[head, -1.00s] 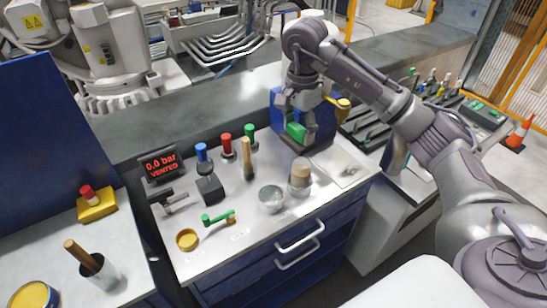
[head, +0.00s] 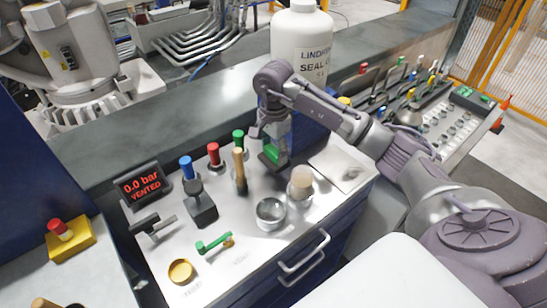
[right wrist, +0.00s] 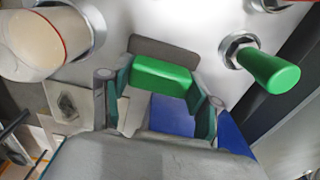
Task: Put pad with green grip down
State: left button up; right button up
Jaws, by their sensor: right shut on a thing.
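The pad with green grip (head: 269,154) is held in my right gripper (head: 272,148), near the back of the metal worktop. The right wrist view shows the green grip (right wrist: 162,76) between the two fingers of my right gripper (right wrist: 160,92), with a flat grey pad (right wrist: 165,48) beyond it. The fingers are shut on the grip. I cannot tell whether the pad's underside touches the worktop. My left gripper is not in view.
A blue block (head: 312,135) stands right behind the gripper. A green-topped peg (head: 238,140) and a wooden-handled tool (head: 239,170) are close left. A grey plate (head: 343,168) lies at right.

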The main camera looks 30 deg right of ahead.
aim_at(274, 160)
notch_tip(274, 160, down, 3)
jog(key=shift+f+p, duration=0.2)
jog(key=shift+p, duration=0.15)
jog(key=shift+f, duration=0.15)
jog(key=o, duration=1)
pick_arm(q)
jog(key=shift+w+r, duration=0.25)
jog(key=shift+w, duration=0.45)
pick_arm(e)
jog(key=shift+r, duration=0.35)
notch_tip(274, 160, up, 11)
jog(key=shift+f+b, duration=0.15)
jog(key=shift+b, duration=1)
jog(key=shift+r, duration=0.5)
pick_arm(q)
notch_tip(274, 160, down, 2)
